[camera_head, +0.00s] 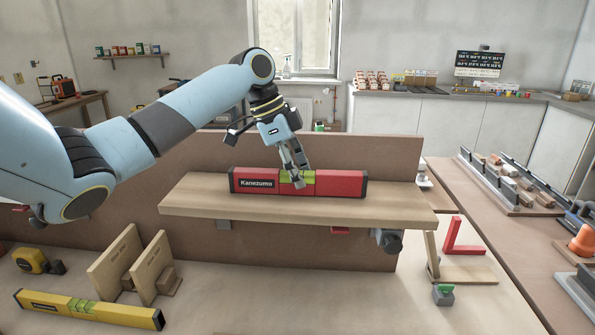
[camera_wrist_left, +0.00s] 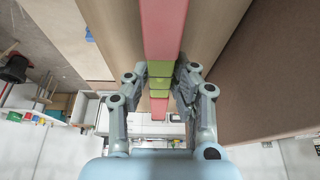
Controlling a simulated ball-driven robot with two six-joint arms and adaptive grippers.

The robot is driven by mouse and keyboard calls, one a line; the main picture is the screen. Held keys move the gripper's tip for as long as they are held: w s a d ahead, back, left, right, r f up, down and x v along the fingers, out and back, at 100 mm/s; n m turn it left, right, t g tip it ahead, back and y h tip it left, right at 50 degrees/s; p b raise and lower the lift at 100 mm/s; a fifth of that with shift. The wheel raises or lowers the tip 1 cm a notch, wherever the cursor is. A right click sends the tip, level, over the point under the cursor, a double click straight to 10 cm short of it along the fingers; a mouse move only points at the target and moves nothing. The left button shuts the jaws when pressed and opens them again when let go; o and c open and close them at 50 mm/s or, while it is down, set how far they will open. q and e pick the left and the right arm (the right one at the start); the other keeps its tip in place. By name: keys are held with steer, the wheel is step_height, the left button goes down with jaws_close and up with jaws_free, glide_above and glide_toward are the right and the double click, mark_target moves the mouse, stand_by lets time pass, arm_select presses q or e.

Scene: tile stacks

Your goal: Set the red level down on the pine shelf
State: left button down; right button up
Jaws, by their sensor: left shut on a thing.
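The red level (camera_head: 340,184) has a green middle and the word "Kanezumo" on its left part. It lies lengthwise along the pine shelf (camera_head: 200,202) and looks to be on or just above its top; I cannot tell if they touch. My left gripper (camera_head: 299,184) is shut on the middle of the level from above. In the left wrist view the level (camera_wrist_left: 166,25) runs between the two fingers (camera_wrist_left: 160,85), with the shelf (camera_wrist_left: 115,25) behind it. My right gripper is in neither view.
A brown upright panel (camera_head: 370,155) stands behind the shelf. A yellow level (camera_head: 90,309), a tape measure (camera_head: 30,261) and wooden brackets (camera_head: 150,268) lie on the bench below. A red square (camera_head: 462,240) is at the right. The shelf ends are bare.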

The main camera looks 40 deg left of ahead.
arm_select(q)
steer(key=c, duration=1)
jaws_free()
steer(key=shift+c, duration=0.2)
steer(key=v, duration=1.2)
